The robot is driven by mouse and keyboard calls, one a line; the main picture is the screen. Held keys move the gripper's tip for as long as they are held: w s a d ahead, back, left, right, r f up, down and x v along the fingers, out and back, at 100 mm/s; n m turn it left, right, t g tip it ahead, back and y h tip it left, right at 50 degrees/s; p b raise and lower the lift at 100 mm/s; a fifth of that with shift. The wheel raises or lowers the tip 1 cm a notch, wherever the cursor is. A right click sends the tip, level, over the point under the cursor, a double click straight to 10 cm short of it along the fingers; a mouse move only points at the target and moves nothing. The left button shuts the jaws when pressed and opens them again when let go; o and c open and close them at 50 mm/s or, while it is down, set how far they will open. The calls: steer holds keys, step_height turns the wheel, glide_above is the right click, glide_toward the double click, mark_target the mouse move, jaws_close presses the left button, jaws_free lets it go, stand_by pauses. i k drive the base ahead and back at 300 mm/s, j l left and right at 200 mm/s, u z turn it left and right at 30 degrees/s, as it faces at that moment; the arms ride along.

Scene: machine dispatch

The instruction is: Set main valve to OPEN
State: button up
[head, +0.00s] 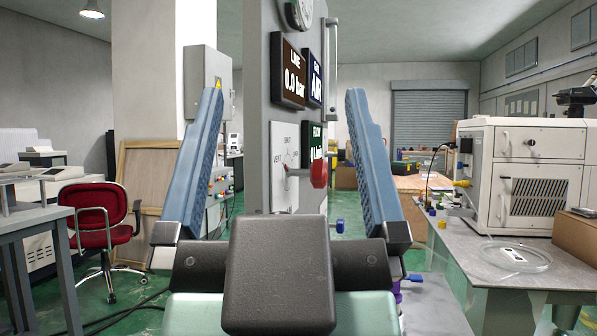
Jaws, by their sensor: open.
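A grey upright panel (257,165) stands ahead, seen at a steep angle. On it is a white valve plate (283,190) with lettering that reads VENT and what looks like SHUT; other marks are too small to read. A valve handle with a red end (318,174) sticks out from the plate to the right. The direction it points on the plate is hard to tell. My gripper (283,98) is open and empty, with one blue finger on each side of the panel in the picture. The handle appears between the fingers, beyond them and apart from them.
A dark LINE display (289,76) reads 0.0 bar, below a round gauge (299,13). A grey bench (470,262) with a white machine (526,180) and a glass dish (515,256) stands right. A red chair (97,220) and a table (38,216) stand left.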

mark_target(318, 173)
steer(key=i+l+u, duration=0.1)
steer(key=l, duration=1.15)
steer(key=i+u, duration=0.05)
